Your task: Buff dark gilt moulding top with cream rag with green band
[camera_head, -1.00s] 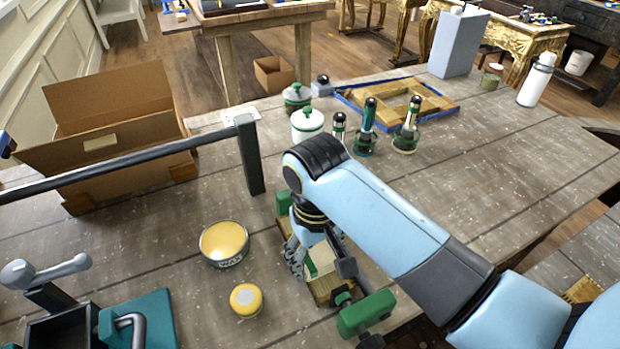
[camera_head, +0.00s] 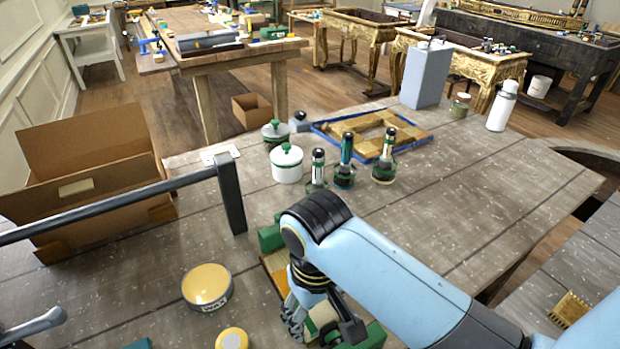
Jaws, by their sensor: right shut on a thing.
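My right gripper (camera_head: 305,312) points down over the work at the bottom middle, shut on the cream rag (camera_head: 323,316), which is mostly hidden by the fingers and wrist. A gold-brown moulding (camera_head: 275,262) lies beneath it on the table, partly covered by my arm. Green clamp parts show at its far end (camera_head: 270,238) and near end (camera_head: 366,337). Whether the rag touches the moulding top cannot be seen clearly. The rag's green band is hard to make out.
A wax tin (camera_head: 207,287) and a yellow-lidded tin (camera_head: 232,339) stand left of the moulding. A dark rail (camera_head: 110,203) and cardboard box (camera_head: 85,190) are farther left. A white jar (camera_head: 287,164) and several dark-topped bottles stand beyond. The table's right side is largely clear.

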